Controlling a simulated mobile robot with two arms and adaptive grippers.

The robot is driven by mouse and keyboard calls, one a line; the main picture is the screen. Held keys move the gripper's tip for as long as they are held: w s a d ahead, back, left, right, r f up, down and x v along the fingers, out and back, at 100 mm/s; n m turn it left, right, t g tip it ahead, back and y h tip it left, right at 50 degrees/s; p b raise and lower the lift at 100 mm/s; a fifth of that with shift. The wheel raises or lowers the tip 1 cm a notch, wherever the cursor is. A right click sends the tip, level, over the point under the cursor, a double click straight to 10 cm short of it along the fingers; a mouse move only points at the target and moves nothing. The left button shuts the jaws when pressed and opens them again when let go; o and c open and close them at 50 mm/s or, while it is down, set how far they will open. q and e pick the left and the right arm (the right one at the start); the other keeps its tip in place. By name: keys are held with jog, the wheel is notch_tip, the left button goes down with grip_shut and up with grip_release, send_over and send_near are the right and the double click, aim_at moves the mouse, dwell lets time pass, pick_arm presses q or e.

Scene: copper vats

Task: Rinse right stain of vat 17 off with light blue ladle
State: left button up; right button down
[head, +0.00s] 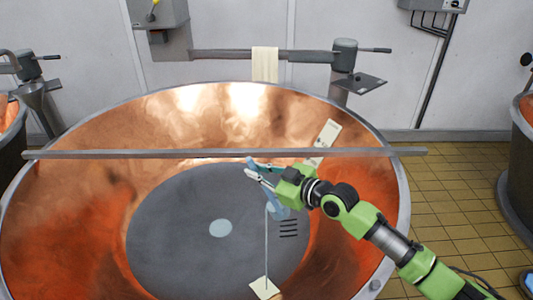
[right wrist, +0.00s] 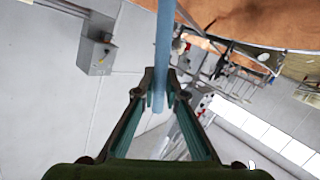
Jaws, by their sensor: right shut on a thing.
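The copper vat (head: 75,190) fills most of the head view, with a grey disc at its bottom. My right gripper (head: 258,173) is over the vat, just below the crossbar in the picture. It is shut on the light blue ladle, whose handle (right wrist: 164,45) runs between the fingertips in the right wrist view. In the head view a light blue part (head: 277,209) shows below the gripper; the bowl is not clear. I cannot pick out the right stain for certain; reddish patches on the copper may be reflections. No vat number is readable. My left gripper is not in view.
A metal crossbar (head: 130,154) spans the vat. A pale cloth (head: 265,64) hangs on a rail behind. A white plate (head: 329,132) is on the back right wall, and a thin rod with a cream square (head: 263,288) is at the front. Another vat (head: 517,165) stands at right, beyond tiled floor.

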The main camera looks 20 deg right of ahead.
jog(key=a+f+n+h+b, duration=0.3)
jog(key=a+f+n+h, duration=0.1)
jog(key=a+f, duration=0.5)
jog(key=a+f+n+g+h+b, duration=0.1)
jog(key=a+f+n+h+b, duration=0.2)
jog(key=a+f, duration=0.6)
jog(key=shift+s+f+n+g+h+b, duration=0.3)
jog(key=shift+f+n+h, duration=0.7)
jog(key=shift+f, duration=1.55)
